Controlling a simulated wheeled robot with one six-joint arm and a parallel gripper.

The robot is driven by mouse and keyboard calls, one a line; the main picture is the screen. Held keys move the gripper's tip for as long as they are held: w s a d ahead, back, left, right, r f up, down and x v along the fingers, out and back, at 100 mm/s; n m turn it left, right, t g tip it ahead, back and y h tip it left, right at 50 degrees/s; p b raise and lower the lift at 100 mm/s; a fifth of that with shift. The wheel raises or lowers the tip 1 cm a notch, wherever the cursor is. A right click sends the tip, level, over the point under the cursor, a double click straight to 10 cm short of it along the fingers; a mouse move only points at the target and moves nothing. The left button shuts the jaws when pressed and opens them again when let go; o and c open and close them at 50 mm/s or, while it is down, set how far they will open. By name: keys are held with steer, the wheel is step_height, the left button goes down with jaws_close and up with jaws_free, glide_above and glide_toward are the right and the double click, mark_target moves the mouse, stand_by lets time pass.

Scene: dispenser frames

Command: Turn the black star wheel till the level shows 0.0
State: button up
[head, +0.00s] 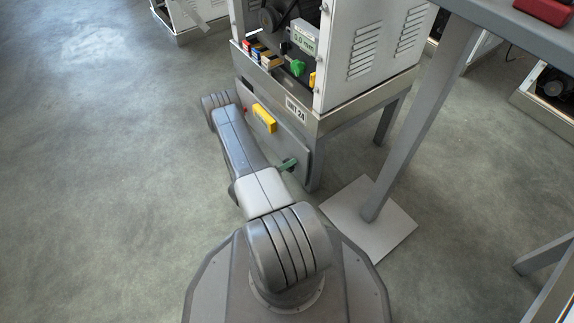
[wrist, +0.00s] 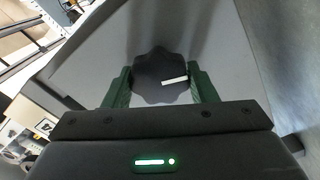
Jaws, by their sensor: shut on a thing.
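The black star wheel (wrist: 152,78) shows in the wrist view, lobed, with a white mark on its right half. My gripper (wrist: 160,84) has its two dark green fingers on either side of the wheel and is shut on it. In the head view the wheel cannot be made out. A small dark green piece (head: 288,165) beside my arm there may be a finger, but I cannot tell. The level display (head: 303,39) on the unit has a pale green screen that seems to read 0.0; the digits are very small.
The unit labelled 2A (head: 297,109) carries a yellow block (head: 264,118), a green knob (head: 298,68) and several coloured parts in its open bay. A table leg (head: 420,120) on a pale foot plate (head: 392,232) stands right of my arm. The floor at left is clear.

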stand_by(0.4)
steer(key=o, duration=1)
steer(key=shift+c, duration=0.2)
steer(key=p+v, duration=0.3)
steer(key=v, duration=1.1)
steer(key=shift+p, duration=0.3)
steer(key=shift+b+x, duration=1.8)
steer(key=shift+x, duration=5.2)
steer(key=shift+a, duration=0.1)
